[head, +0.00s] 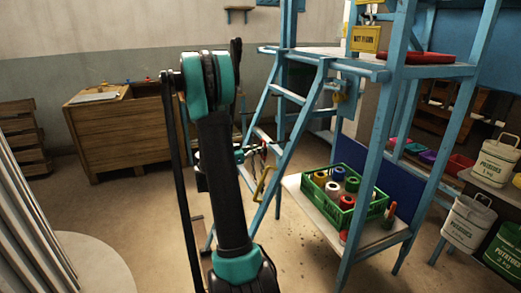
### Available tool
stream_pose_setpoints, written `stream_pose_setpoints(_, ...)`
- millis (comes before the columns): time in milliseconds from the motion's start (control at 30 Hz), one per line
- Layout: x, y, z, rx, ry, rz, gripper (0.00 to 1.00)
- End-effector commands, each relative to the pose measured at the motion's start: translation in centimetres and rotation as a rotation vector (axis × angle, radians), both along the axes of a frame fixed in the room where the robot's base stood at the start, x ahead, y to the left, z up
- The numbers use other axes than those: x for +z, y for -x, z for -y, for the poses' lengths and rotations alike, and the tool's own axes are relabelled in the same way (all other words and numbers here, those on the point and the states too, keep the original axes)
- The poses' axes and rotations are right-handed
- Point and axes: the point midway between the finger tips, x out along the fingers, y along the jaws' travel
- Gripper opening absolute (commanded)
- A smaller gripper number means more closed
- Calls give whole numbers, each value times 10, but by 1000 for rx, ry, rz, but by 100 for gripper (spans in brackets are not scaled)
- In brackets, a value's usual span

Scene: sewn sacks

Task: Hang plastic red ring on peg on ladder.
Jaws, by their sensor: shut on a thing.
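My gripper (256,149) is beyond my raised arm, close to the left rails of the blue ladder (293,130). It is small in view and partly hidden by my arm. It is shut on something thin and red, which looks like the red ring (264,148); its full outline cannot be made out. The ladder leans against a blue frame. A yellow loop (263,184) shows at the ladder's lower left side, just below my gripper. I cannot pick out the peg clearly, nor tell whether the ring touches the ladder.
A green crate of colored spools (333,204) stands on a low shelf right of the ladder. A red tray (425,58) lies on the upper platform. A wooden chest (110,130) stands back left. Potato tins (468,222) are at right. Floor left of the ladder is clear.

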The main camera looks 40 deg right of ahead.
Motion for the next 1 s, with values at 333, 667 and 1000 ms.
stream_pose_setpoints(333,0,0,0,0,0,0,0)
stream_pose_setpoints(667,0,1,2,-1,0,0,0)
stream_pose_setpoints(1000,0,3,10,-1,0,0,0)
